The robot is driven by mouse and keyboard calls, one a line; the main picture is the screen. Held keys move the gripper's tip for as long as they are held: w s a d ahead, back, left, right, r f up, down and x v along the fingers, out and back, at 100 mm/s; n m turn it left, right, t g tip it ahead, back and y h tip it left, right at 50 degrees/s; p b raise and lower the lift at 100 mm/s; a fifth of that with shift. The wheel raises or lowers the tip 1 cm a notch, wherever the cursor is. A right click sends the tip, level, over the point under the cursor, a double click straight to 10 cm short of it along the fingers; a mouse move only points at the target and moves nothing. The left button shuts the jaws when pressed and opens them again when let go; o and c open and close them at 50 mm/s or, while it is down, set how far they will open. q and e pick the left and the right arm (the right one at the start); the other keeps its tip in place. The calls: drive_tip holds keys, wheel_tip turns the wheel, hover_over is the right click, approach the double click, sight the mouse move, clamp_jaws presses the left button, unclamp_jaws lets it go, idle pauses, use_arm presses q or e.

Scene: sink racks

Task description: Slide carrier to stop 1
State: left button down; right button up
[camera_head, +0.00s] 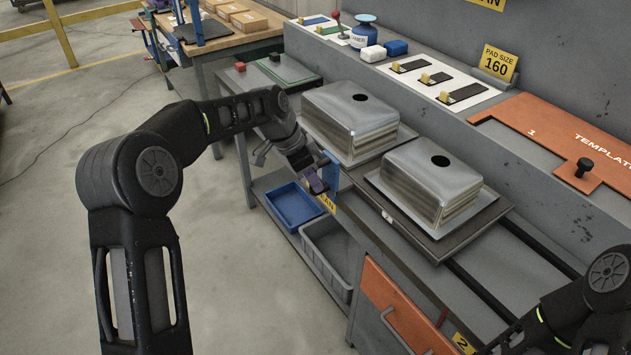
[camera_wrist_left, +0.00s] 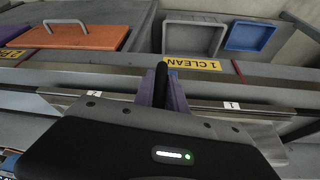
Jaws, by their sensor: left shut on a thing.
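The carrier (camera_head: 400,222) is a dark flat tray on rails along the bench. A boxy steel sink (camera_head: 428,188) with a dark hole on top sits on it. A second steel sink (camera_head: 350,122) stands behind it to the left, on its own base. My left gripper (camera_head: 314,181) is at the bench's front edge by the yellow "1 CLEAN" label (camera_head: 327,203). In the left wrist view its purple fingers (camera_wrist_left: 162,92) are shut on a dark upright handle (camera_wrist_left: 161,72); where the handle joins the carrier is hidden. My right gripper is out of view.
Bare rails (camera_head: 490,290) run to the right of the carrier. A blue bin (camera_head: 293,206) and a grey bin (camera_head: 330,255) stand on the lower shelf. An orange template plate (camera_head: 560,135) lies at the back right.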

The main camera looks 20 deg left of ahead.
use_arm(q)
drive_tip(key=shift+w+a, duration=0.2)
drive_tip(key=shift+a, duration=0.05)
drive_tip(key=c, duration=1.4)
unclamp_jaws()
drive_tip(key=shift+o, duration=0.2)
drive_tip(key=v, duration=0.7)
drive_tip(key=shift+r+b, duration=0.3)
drive_tip(key=shift+r, duration=0.05)
drive_tip(key=shift+s+a, duration=0.1)
